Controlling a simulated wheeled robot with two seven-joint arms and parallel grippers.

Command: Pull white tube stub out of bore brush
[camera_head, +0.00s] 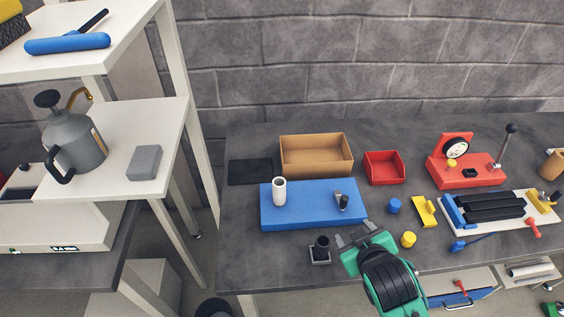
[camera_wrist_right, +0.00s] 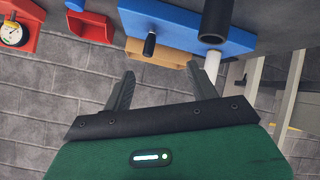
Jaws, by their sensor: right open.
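A short white tube (camera_head: 279,191) stands upright on the left part of a blue block (camera_head: 308,216); the white tube also shows in the wrist view (camera_wrist_right: 212,66). A small metal and black piece (camera_head: 342,202) is on the block's right part. A black upright cylinder on a small square base (camera_head: 321,248) stands on the bench in front of the block; it looks dark in the wrist view (camera_wrist_right: 216,20). I cannot tell which piece is the bore brush. My right gripper (camera_head: 354,234) is open and empty, right of the black cylinder. My left gripper is out of view.
A tan box (camera_head: 316,172) and a red bin (camera_head: 384,167) stand behind the block. A blue cap (camera_head: 394,205), a yellow cap (camera_head: 409,239) and a yellow part (camera_head: 425,211) lie to the right. A red dial gauge stand (camera_head: 467,177) is farther right. A white shelf rack is left.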

